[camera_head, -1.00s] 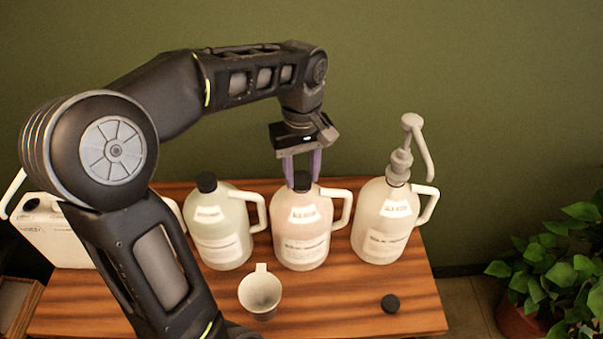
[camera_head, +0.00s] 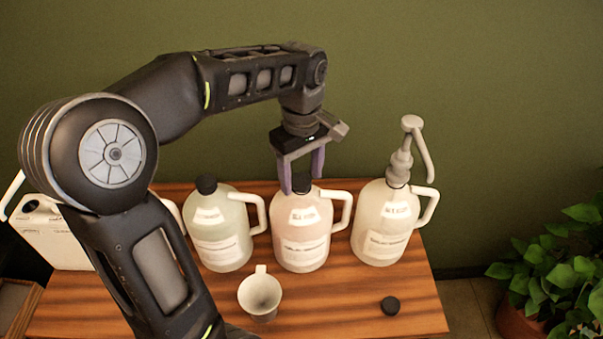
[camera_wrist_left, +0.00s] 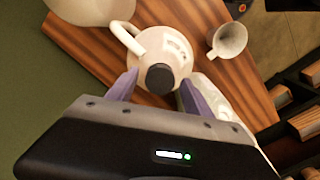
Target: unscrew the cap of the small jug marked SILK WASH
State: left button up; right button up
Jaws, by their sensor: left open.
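The jug (camera_head: 303,240) below my left gripper is pale pinkish, with a side handle and a dark cap (camera_head: 302,182). Its label is too blurred to read surely as SILK WASH. My left gripper (camera_head: 301,184) is open, with its purple fingers pointing down on either side of the cap. In the left wrist view the cap (camera_wrist_left: 159,78) sits between the spread fingers (camera_wrist_left: 158,90), with gaps visible. The cap is still on the jug (camera_wrist_left: 170,45). My right gripper is not in view.
A greenish capped jug (camera_head: 222,235) stands left, and a pump jug (camera_head: 383,230) right. A white canister (camera_head: 60,235) is far left, a plant (camera_head: 560,260) right.

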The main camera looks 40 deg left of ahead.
pick_arm(q)
jog(key=m, duration=0.4)
jog(key=shift+m+p, duration=0.4)
jog(key=m, duration=0.3)
jog(key=shift+m, duration=0.3)
jog(key=m, duration=0.3)
jog(key=shift+p, duration=0.4)
jog(key=m, duration=0.3)
jog(key=shift+m, duration=0.3)
jog(key=shift+c, duration=0.4)
grip_shut()
